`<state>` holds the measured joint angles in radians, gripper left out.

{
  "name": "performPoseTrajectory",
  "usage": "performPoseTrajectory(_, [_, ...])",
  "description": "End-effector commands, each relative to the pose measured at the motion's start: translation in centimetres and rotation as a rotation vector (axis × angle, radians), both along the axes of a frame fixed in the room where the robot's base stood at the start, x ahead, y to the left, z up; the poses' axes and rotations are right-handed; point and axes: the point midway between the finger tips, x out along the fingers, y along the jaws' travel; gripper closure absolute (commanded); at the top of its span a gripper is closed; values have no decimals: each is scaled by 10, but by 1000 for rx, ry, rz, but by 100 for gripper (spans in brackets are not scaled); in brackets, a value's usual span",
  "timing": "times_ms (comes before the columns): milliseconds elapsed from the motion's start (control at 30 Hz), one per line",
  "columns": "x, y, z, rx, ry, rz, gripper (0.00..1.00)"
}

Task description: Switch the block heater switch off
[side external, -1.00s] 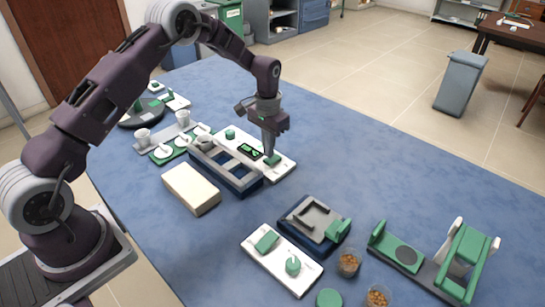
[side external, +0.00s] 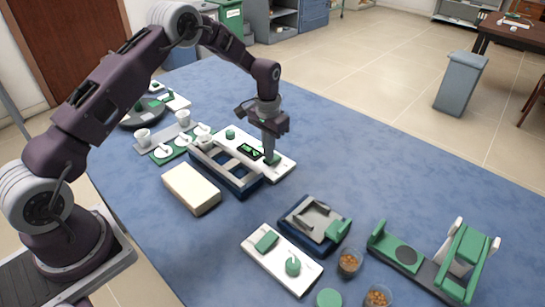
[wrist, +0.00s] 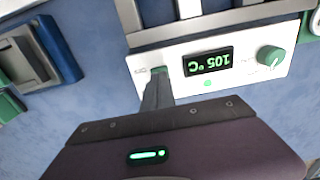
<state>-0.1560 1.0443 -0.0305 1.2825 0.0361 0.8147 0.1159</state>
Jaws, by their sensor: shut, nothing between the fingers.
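The block heater's white control panel (wrist: 230,75) fills the upper part of the wrist view. Its black display (wrist: 208,62) reads 105 °C upside down, and a small green light (wrist: 208,83) glows below it. A green knob (wrist: 270,56) sits on the right. The green switch (wrist: 158,70) is at the left end, mostly hidden by my gripper (wrist: 157,80), which is shut and empty with its tips at the switch. In the side external view my gripper (side external: 269,157) points down onto the green switch (side external: 273,160) at the panel's near-right end. Contact cannot be told exactly.
The heater's dark blue block (side external: 240,188) with grey bars lies beside the panel. A cream box (side external: 191,189) stands to its left. Another blue device (side external: 312,225) and a white panel (side external: 280,262) lie nearer the camera.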

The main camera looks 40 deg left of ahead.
Motion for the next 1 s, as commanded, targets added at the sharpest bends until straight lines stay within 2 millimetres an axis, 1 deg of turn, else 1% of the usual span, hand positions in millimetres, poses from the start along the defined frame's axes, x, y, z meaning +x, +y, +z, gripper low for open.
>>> performPoseTrajectory(867, [0, 0, -14, 0, 1, 0, 100])
performPoseTrajectory(933, [0, 0, -13, 0, 0, 0, 100])
performPoseTrajectory(1000, [0, 0, -8, 0, -1, 0, 100])
